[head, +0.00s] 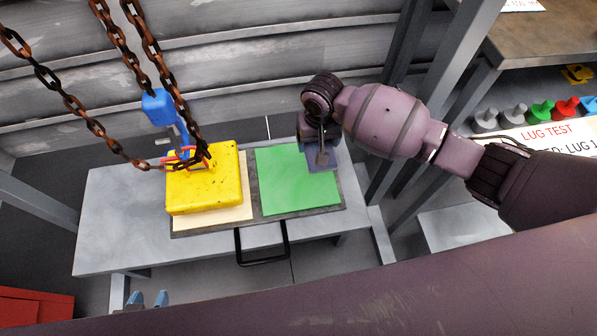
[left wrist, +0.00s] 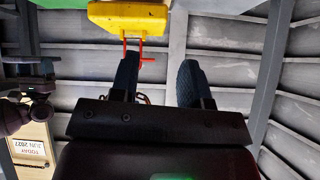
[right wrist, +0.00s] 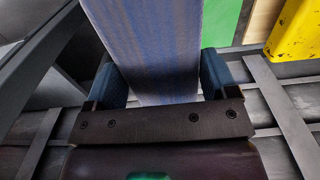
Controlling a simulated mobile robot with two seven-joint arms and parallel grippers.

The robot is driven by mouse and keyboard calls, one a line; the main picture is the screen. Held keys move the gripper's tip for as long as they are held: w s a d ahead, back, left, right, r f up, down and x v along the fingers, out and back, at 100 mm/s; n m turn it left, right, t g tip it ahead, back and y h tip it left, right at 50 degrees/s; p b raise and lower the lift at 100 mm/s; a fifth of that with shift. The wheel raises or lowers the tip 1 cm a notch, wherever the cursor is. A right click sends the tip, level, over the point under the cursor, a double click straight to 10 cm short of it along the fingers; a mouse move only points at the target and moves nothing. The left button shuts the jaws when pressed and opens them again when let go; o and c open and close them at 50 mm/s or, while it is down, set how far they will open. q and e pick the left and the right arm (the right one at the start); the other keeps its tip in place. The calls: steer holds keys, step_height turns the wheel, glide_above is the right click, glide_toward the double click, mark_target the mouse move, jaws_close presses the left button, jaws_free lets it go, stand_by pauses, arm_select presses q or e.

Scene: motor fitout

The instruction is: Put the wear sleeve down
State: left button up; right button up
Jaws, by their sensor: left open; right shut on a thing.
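The wear sleeve, a blue-grey streaked piece, is held by my right gripper (head: 322,148). In the head view the sleeve (head: 336,182) shows below the gripper, by the right edge of the green mat (head: 292,180). In the right wrist view the sleeve (right wrist: 150,50) fills the space between the shut fingers (right wrist: 168,85). I cannot tell whether it touches the table. My left gripper (head: 147,300) is open and empty at the lower left, in front of the table; its fingers also show in the left wrist view (left wrist: 158,82).
A yellow block (head: 203,180) with red fittings sits on a cream mat (head: 236,214) left of the green one. Rusty chains (head: 115,40) and a blue piece (head: 158,108) hang over it. The grey table's (head: 115,220) left end is clear. Posts stand at right.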

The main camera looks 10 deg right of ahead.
step_height(320, 180, down, 5)
steer(key=b, duration=0.5)
glide_above(314, 181)
step_height(314, 181, down, 8)
steer(key=shift+s+f, duration=0.1)
steer(key=shift+s, duration=0.05)
steer(key=shift+f, duration=0.75)
step_height(314, 181, down, 4)
steer(key=shift+f+b, duration=0.15)
steer(key=shift+b, duration=0.95)
steer(key=shift+f, duration=0.35)
steer(key=shift+r, duration=0.15)
arm_select(q)
steer(key=shift+w+d+f+m+t+h, duration=0.3)
steer(key=shift+w+d+f+m, duration=0.5)
steer(key=shift+w+f+m, duration=0.25)
steer(key=shift+s+f, duration=0.1)
steer(key=shift+s, duration=0.1)
